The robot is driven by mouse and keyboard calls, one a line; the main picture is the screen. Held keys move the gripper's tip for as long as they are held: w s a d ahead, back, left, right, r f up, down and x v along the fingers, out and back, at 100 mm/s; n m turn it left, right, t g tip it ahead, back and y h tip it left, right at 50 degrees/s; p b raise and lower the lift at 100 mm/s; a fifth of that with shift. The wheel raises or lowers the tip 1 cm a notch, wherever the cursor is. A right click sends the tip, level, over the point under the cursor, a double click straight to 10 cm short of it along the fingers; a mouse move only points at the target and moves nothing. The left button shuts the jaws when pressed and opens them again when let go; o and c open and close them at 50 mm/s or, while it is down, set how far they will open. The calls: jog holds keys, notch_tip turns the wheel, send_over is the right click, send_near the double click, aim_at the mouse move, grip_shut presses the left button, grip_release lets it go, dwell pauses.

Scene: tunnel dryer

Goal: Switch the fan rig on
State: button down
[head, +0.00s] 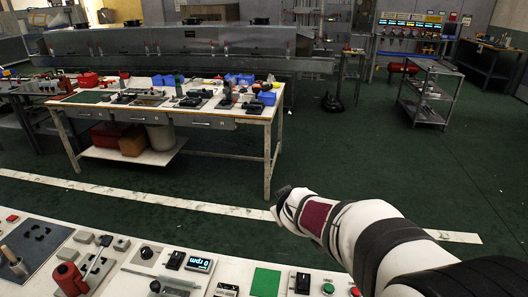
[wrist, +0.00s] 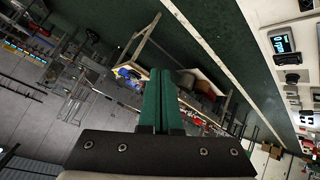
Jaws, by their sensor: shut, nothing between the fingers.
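The front bench (head: 120,280) carries a display reading "0 rpm" (head: 200,264), which looks like part of the fan rig. A black switch (head: 175,260) sits just left of it, and a round black knob (head: 146,252) further left. The display also shows in the wrist view (wrist: 281,44), with the switch beside it. I cannot tell which control belongs to the rig, and no fan is clearly visible. My gripper (wrist: 161,72) is shut and empty, its green fingers together, well away from the display. In the head view my arm reaches beyond the bench over the floor; its fingers are hidden.
A green square (head: 265,282), a black switch box (head: 303,283), a green button (head: 328,288) and a red button (head: 355,292) lie right of the display. A red device with a lever (head: 70,279) stands left. Open floor separates this bench from a cluttered worktable (head: 210,121).

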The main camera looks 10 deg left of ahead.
jog(key=s+a+f+n+g+y, duration=0.3)
jog(key=a+f+n, duration=0.2)
jog(key=a, duration=0.6)
jog(key=s+a+f+n+g+y, duration=0.3)
jog(key=a+f+n, duration=0.3)
jog(key=a, duration=0.5)
jog(key=shift+s+a+f+g+y, duration=0.2)
jog(key=shift+a+f+g+y, duration=0.1)
jog(key=shift+g+y, duration=0.2)
send_over(174, 255)
jog(key=s+d, duration=0.2)
jog(key=d, duration=0.1)
notch_tip(174, 255, down, 7)
jog(key=shift+r, duration=0.15)
jog(key=f, duration=0.2)
jog(key=shift+w+f, duration=0.3)
jog(key=shift+w, duration=0.1)
jog(key=shift+w+f, duration=0.2)
jog(key=shift+f, duration=0.4)
